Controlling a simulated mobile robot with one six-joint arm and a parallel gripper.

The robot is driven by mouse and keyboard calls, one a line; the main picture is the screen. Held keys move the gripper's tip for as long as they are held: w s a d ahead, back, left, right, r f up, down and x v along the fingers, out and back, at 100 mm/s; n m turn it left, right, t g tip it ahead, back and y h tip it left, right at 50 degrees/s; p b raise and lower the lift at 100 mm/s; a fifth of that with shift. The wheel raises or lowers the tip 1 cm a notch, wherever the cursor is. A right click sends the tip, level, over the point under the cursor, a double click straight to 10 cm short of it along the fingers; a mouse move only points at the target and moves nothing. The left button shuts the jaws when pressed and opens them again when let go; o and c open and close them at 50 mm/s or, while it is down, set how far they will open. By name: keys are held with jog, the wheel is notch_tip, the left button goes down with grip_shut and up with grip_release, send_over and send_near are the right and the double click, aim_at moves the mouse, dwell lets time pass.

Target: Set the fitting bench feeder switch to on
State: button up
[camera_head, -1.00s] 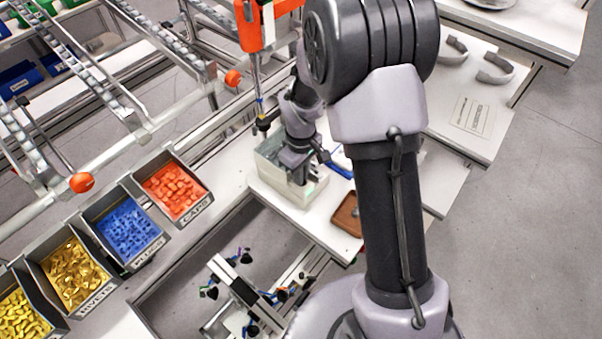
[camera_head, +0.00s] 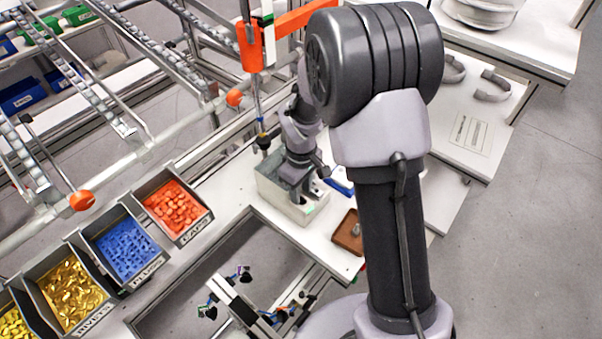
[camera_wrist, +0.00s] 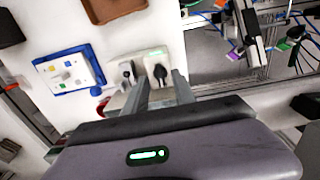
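A pale box (camera_head: 275,196) stands on the white bench, and my gripper (camera_head: 306,193) is over it in the head view. In the wrist view the box (camera_wrist: 143,62) has two dark switches or knobs on its face, a left one (camera_wrist: 126,73) and a right one (camera_wrist: 160,74), with a small green light above the right one. My gripper (camera_wrist: 161,80) has its two fingers apart and empty, pointing at the face around the right knob. I cannot tell whether they touch it. The switch's label and setting are too small to read.
A blue-framed panel (camera_wrist: 69,71) lies left of the box in the wrist view. A brown tray (camera_head: 348,232) sits nearby on the bench. Bins of red (camera_head: 174,206), blue (camera_head: 126,249) and gold parts line the left. An open frame gap lies in front of the box.

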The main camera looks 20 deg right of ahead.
notch_tip(320, 180, up, 16)
jog(key=p, duration=0.2)
jog(key=shift+r, duration=0.15)
jog(key=s+a+f+m+t+b, duration=0.1)
jog(key=s+f+m+t+b, duration=0.1)
jog(key=s+b, duration=0.5)
jog(key=s+a+f+m+t+y+b, duration=0.1)
jog(key=s+a+f+m+t+b, duration=0.1)
jog(key=s+f+m+b, duration=0.3)
jog(key=s+a+f+m+t+y+b, duration=0.1)
jog(key=s+f+m+b, duration=0.3)
jog(key=s+b, duration=0.4)
jog(key=shift+s+a+f+t+b, duration=0.2)
jog(key=shift+s+f+t+b, duration=0.2)
jog(key=shift+b, duration=0.75)
